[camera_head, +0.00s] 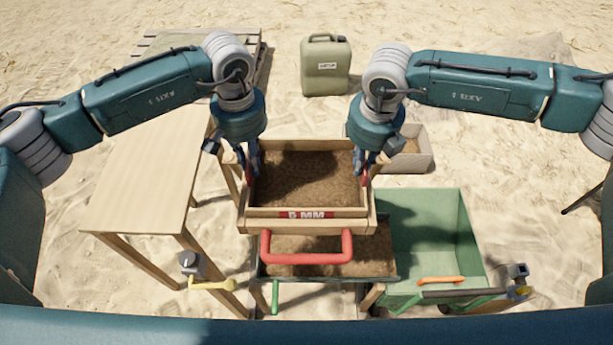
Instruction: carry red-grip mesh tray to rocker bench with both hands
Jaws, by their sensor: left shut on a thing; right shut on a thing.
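The mesh tray (306,213) is a wooden frame filled with brown soil, with a "6 MM" label on its front board and red at its left and right sides. My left gripper (248,168) is shut on its left red grip, and my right gripper (365,170) on its right one. The fingers partly hide both grips. The tray looks level. Below and in front of it is a wooden-legged stand, seemingly the rocker bench (383,292), with more brown soil in its top. A red bar handle (305,259) shows in front. Whether the tray touches the bench is unclear.
A bare wooden table (140,190) stands at the left. A green open bin or barrow (425,225) is close at the right. A box (412,163) sits behind my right gripper. A jerrycan (325,70) and a pallet (190,42) are at the back on sand.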

